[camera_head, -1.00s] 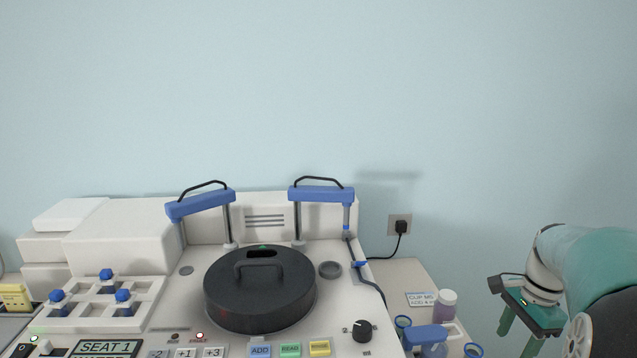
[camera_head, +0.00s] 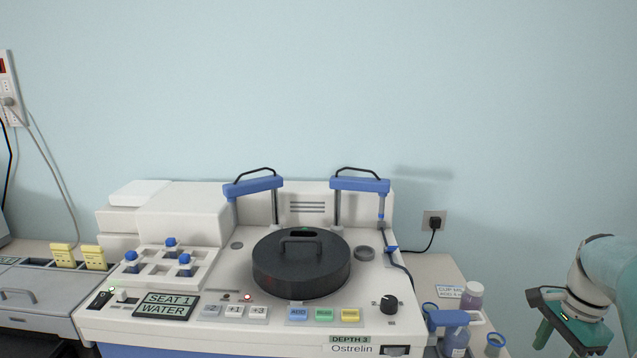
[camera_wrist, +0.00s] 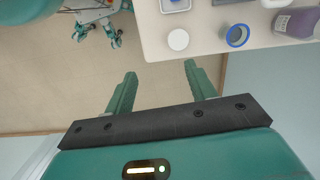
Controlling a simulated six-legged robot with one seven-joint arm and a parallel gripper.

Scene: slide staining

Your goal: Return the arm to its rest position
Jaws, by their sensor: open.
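My gripper (camera_wrist: 160,88) shows in the wrist view with its two green fingers well apart and nothing between them. It hangs over the floor, beside the edge of a pale side table (camera_wrist: 160,48). In the head view my gripper is at the lower right edge, with part of one finger (camera_head: 542,334) in sight and the fingertips not clearly visible. It is to the right of the staining machine (camera_head: 215,290) and clear of it.
The machine carries a round black lid (camera_head: 302,268) and two blue-topped posts. Several bottles, including a purple one (camera_head: 472,297), and a blue-rimmed cup (camera_wrist: 237,36) stand on the side table near my gripper. A wall socket (camera_head: 434,221) is behind.

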